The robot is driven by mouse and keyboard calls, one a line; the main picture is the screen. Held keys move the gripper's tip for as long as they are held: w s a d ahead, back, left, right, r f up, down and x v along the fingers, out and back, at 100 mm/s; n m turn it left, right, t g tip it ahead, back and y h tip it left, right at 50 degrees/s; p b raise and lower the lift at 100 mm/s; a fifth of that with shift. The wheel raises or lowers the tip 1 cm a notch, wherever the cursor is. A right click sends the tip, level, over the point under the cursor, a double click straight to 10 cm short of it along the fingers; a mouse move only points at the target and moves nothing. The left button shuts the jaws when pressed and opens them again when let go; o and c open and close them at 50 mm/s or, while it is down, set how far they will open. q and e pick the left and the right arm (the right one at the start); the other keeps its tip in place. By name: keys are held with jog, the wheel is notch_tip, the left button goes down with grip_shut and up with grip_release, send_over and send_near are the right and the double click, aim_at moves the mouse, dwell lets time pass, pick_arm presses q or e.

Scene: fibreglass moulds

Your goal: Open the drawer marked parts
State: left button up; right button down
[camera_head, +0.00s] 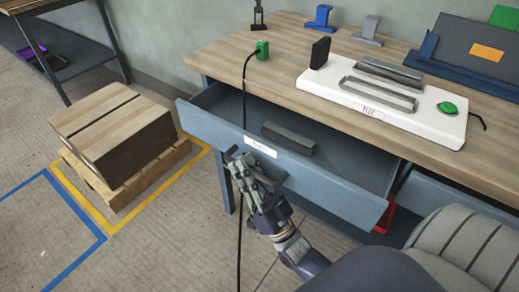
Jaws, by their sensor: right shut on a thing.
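A blue-grey drawer (345,190) under the workbench stands pulled out, with its inside showing. A white label (261,147) sits on its front; its lettering is too small to read. A dark grey block (289,138) lies inside the drawer. My right gripper (242,166) comes from the lower right and is at the drawer front, just below the label. It is shut on what seems to be the drawer's handle, which the fingers hide. My left gripper is out of view.
A black cable runs from a green plug (262,49) on the benchtop (240,60) down past the drawer, close to my right fingers. A white test fixture (380,100) stands on the bench. A wooden crate (115,130) on a pallet stands at left. A grey chair back (465,245) is at lower right.

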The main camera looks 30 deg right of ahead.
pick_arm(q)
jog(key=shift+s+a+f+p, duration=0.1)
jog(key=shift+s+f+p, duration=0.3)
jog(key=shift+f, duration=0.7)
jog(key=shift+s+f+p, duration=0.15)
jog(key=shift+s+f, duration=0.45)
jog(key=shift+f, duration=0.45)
pick_arm(e)
jog(key=s+a, duration=0.3)
jog(key=a, duration=0.5)
jog(key=s+a, duration=0.4)
jog(key=a, duration=0.5)
jog(key=shift+a, duration=0.15)
jog(key=shift+s+f, duration=0.1)
jog(key=c, duration=1.9)
grip_release()
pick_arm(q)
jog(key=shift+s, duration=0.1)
pick_arm(e)
jog(key=v, duration=1.2)
